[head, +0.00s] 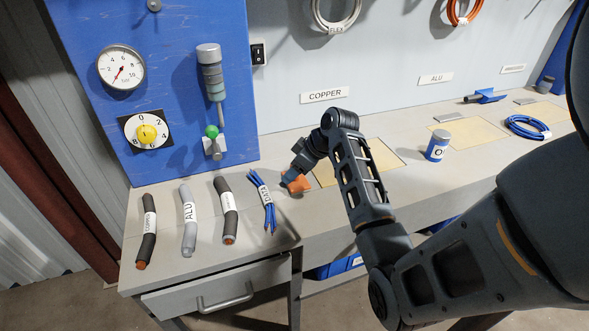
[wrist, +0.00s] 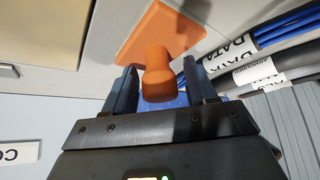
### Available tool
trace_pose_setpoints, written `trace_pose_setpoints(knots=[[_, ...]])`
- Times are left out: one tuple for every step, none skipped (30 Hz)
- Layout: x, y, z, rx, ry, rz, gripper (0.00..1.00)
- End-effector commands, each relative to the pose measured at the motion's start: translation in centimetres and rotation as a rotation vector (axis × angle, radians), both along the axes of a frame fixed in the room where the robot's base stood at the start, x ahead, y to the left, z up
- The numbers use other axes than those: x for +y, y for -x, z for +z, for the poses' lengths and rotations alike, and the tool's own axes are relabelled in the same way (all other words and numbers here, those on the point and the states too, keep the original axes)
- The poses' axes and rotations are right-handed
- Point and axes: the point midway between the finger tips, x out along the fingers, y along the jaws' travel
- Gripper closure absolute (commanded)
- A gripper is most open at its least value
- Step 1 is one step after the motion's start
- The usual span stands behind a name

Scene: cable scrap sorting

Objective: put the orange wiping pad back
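The orange wiping pad (head: 299,185) is a flat block with a knob-like handle. It appears to rest on the grey workbench, just right of the blue cable bundle. My gripper (head: 290,177) is right over it and hides part of it in the head view. In the wrist view the pad (wrist: 158,38) shows its handle standing between the two fingers of my gripper (wrist: 158,75). The fingers are apart on either side of the handle, with a gap visible at least on the right side.
Several labelled cable pieces (head: 189,220) lie left of the pad, with the blue bundle (head: 266,203) nearest. A beige mat (head: 385,153) is to its right, under the COPPER sign (head: 325,95). A blue panel (head: 180,100) rises behind.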

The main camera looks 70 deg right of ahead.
Motion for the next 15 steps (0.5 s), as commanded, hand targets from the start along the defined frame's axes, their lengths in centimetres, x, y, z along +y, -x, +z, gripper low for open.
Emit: trace_pose_setpoints(knots=[[0.0,0.0,0.0,0.0,0.0,0.0,0.39],[0.0,0.0,0.0,0.0,0.0,0.0,0.36],[0.0,0.0,0.0,0.0,0.0,0.0,0.35],[0.0,0.0,0.0,0.0,0.0,0.0,0.35],[0.0,0.0,0.0,0.0,0.0,0.0,0.35],[0.0,0.0,0.0,0.0,0.0,0.0,0.35],[0.0,0.0,0.0,0.0,0.0,0.0,0.35],[0.0,0.0,0.0,0.0,0.0,0.0,0.35],[0.0,0.0,0.1,0.0,0.0,0.0,0.35],[0.0,0.0,0.2,0.0,0.001,-0.001,0.35],[0.0,0.0,0.4,-0.001,0.001,-0.001,0.35],[0.0,0.1,0.5,-0.001,0.002,-0.001,0.35],[0.0,0.3,0.8,-0.002,0.002,-0.001,0.35],[0.0,0.4,1.1,-0.002,0.002,-0.001,0.35],[0.0,0.7,1.5,-0.002,0.002,-0.002,0.35]])
